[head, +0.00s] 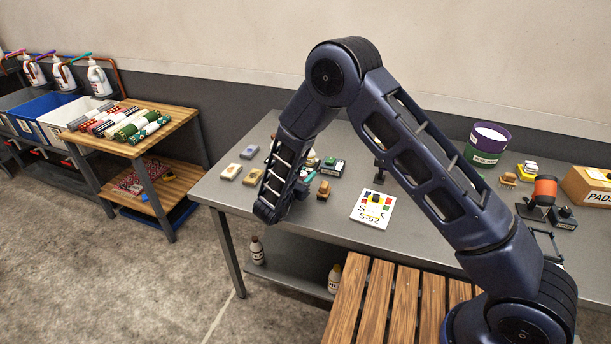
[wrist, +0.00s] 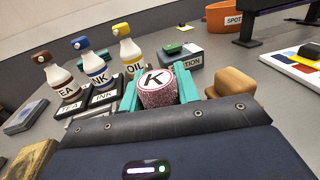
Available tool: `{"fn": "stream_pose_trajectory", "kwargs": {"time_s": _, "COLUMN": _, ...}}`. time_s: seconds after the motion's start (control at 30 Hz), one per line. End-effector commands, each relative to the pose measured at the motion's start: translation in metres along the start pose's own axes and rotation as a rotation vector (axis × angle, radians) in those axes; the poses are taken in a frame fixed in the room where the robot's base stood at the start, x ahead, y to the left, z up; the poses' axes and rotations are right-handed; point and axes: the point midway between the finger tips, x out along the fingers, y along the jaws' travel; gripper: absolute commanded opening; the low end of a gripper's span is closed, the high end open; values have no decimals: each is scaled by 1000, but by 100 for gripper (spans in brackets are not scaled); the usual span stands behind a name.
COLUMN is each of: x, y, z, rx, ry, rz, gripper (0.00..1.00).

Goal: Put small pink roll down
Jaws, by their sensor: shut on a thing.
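The small pink roll (wrist: 158,97) is a speckled pink cylinder with a white end marked K. In the wrist view it is between the teal fingers of my gripper (wrist: 159,84), which is shut on it. I cannot tell whether the roll touches the grey table (wrist: 218,63) or hangs just above it. In the head view my arm hides the roll, and only a bit of teal finger shows low over the grey table (head: 225,196), left of the white colour card (head: 373,208).
Bottles marked TEA (wrist: 62,82), INK (wrist: 94,70) and OIL (wrist: 128,57) stand close to the left of the roll. A wooden block (wrist: 234,84) is close on its right. A box ending in "TION" (wrist: 192,60) is behind.

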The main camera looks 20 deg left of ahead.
Motion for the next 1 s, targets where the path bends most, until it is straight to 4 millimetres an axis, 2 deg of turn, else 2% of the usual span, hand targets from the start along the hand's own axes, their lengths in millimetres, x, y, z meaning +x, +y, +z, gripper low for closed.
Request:
{"fn": "stream_pose_trajectory", "kwargs": {"time_s": 0.07, "x": 0, "y": 0, "z": -2, "rx": -1, "ry": 0, "rz": 0, "gripper": 10}}
{"fn": "stream_pose_trajectory", "kwargs": {"time_s": 0.1, "x": 0, "y": 0, "z": -2, "rx": 0, "ry": 0, "rz": 0, "gripper": 38}}
{"fn": "stream_pose_trajectory", "kwargs": {"time_s": 0.2, "x": 0, "y": 0, "z": -2, "rx": 0, "ry": 0, "rz": 0, "gripper": 54}}
{"fn": "stream_pose_trajectory", "kwargs": {"time_s": 0.57, "x": -1, "y": 0, "z": 1, "rx": 0, "ry": 0, "rz": 0, "gripper": 54}}
{"fn": "stream_pose_trajectory", "kwargs": {"time_s": 0.77, "x": -28, "y": 0, "z": 0, "rx": -1, "ry": 0, "rz": 2, "gripper": 54}}
{"fn": "stream_pose_trajectory", "kwargs": {"time_s": 1.0, "x": -76, "y": 0, "z": 0, "rx": -1, "ry": 1, "rz": 2, "gripper": 54}}
